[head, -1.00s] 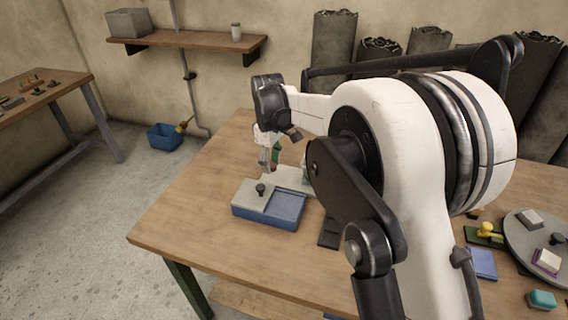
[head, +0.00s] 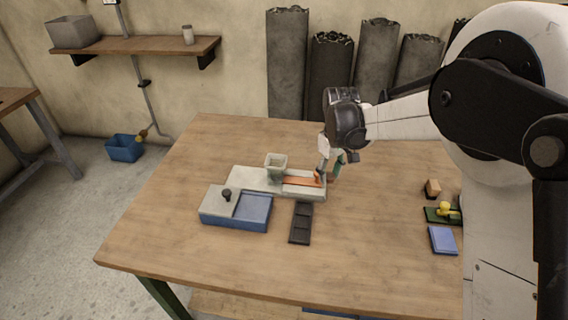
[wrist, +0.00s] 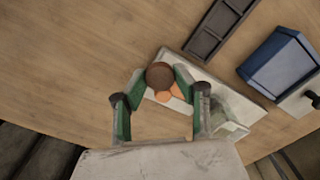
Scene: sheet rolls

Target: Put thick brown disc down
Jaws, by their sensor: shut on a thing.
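The thick brown disc (wrist: 160,75) is between the tips of my gripper (wrist: 162,80) in the wrist view, and the green fingers are shut on it. In the head view my gripper (head: 328,176) is at the right end of a pale grey base (head: 248,180). That base also shows under the disc in the wrist view (wrist: 255,108). An orange strip (head: 298,181) lies along the base, partly hidden by the disc in the wrist view. I cannot make out the disc in the head view, nor tell whether it touches the base.
A grey square cup (head: 276,163) stands on the base. A black compartment tray (head: 301,222) and a blue box (head: 237,221) with a knobbed grey lid lie in front. A blue block (head: 442,240) and a yellow-handled item (head: 445,210) are at right. The table's front is clear.

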